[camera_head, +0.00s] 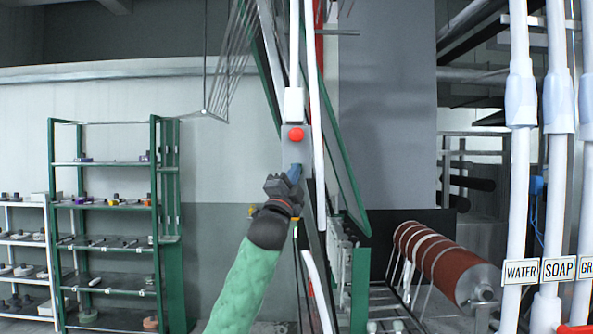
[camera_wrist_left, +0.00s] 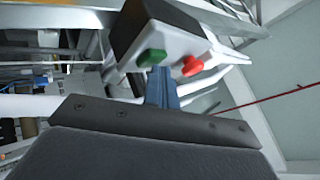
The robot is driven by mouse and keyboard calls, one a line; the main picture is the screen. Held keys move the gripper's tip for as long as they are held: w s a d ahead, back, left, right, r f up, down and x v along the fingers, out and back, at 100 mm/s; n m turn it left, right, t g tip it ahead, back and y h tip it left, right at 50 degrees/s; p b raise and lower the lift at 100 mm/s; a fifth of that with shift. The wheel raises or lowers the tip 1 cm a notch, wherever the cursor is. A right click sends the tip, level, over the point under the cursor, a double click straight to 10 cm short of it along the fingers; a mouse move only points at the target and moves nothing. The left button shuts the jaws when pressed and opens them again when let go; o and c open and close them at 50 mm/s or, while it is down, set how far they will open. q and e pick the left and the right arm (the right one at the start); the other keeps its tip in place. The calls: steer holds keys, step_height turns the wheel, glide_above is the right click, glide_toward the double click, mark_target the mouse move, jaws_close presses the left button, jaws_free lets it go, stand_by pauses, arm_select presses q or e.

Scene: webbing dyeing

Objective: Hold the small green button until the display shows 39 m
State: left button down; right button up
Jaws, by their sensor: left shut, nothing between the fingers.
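In the left wrist view a small green button (camera_wrist_left: 151,58) and a red button (camera_wrist_left: 192,66) sit side by side on a grey control box (camera_wrist_left: 160,32). The shut blue fingertips of my left gripper (camera_wrist_left: 158,72) are at the green button's lower edge; I cannot tell whether they touch or press it. In the head view my left gripper (camera_head: 294,171) reaches up to the grey post, below a large red button (camera_head: 296,134). The green button is hidden behind the gripper there. No display reading can be made out. My right gripper is not in view.
A green shelf rack (camera_head: 118,205) with small items stands at the left. A red-brown roll (camera_head: 445,262) lies to the right of the machine. White pipes with WATER (camera_head: 521,271) and SOAP (camera_head: 558,269) labels stand at the far right.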

arm_select(q)
steer(key=shift+s, duration=0.95)
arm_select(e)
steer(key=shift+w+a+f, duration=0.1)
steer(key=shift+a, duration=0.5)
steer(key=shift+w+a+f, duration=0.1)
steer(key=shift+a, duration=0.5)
